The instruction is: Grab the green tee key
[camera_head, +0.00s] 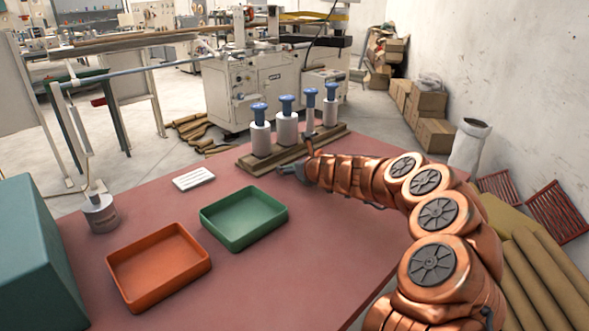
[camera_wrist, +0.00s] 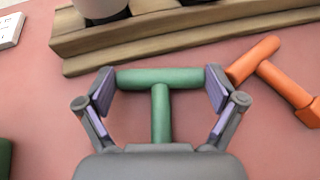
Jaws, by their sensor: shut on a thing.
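The green tee key (camera_wrist: 161,100) lies in the wrist view with its crossbar between the two fingers of my gripper (camera_wrist: 160,90). The pads press against the two ends of the crossbar, and its stem runs back toward my palm. In the head view my gripper (camera_head: 292,170) is low over the table in front of the wooden rack; the green key cannot be made out there. An orange tee key (camera_wrist: 268,72) lies just right of my gripper, close to the right finger.
A wooden rack (camera_wrist: 110,38) holding several white cylinders with blue tops stands right beyond the key. A green tray (camera_head: 245,238), an orange tray (camera_head: 160,290), a white card (camera_head: 193,179) and a grey can (camera_head: 101,213) are on the red table. The table's middle is clear.

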